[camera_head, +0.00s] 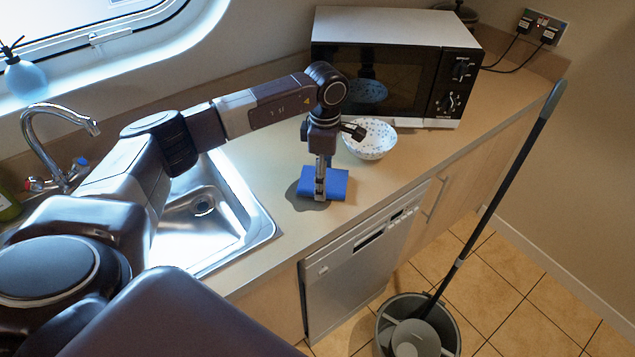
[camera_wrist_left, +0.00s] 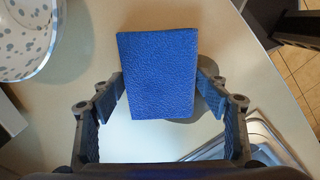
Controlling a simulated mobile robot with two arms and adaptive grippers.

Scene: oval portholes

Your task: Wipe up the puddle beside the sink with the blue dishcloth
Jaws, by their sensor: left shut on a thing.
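The blue dishcloth (camera_head: 338,184) is a folded blue pad on the worktop just right of the sink (camera_head: 225,185). It also shows in the left wrist view (camera_wrist_left: 158,60). My left gripper (camera_head: 320,188) points down and is shut on the cloth, with a finger at each side. The puddle (camera_head: 297,200) is a dark wet patch at the cloth's left and front edge. In the wrist view part of the puddle (camera_wrist_left: 207,109) shows beside the cloth; the cloth hides the rest. I cannot tell whether the cloth touches the worktop. My right gripper is not in view.
A speckled bowl (camera_head: 370,140) stands behind and right of the cloth, before a microwave (camera_head: 395,70). The tap (camera_head: 55,140) is behind the sink. A dishwasher (camera_head: 350,265) sits under the worktop's front edge. A mop (camera_head: 500,190) leans in a bucket (camera_head: 415,330).

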